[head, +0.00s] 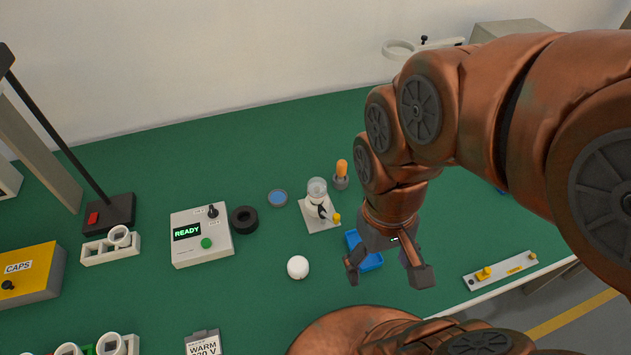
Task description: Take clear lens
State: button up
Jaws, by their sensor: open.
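My gripper (387,272) is open, pointing down over the front middle of the green table, with its two fingers wide apart. I see nothing held between them. A clear, see-through cylindrical piece (317,187) sits on a white stand (319,221) left of my gripper; I cannot tell for sure that it is the clear lens. A blue round lens-like disc (278,198) lies left of the stand. A blue tray (354,238) is partly hidden behind my gripper, and I cannot see all its contents.
A white round piece (298,267) lies left of my gripper. An orange-topped piece (341,171) stands behind the stand. A black ring (245,220) and a box reading READY (201,246) are further left. A white bar (500,271) lies at the right front edge.

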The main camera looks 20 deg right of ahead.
aim_at(317, 187)
jog(key=z, duration=0.05)
jog(key=k, duration=0.4)
jog(key=u, duration=0.8)
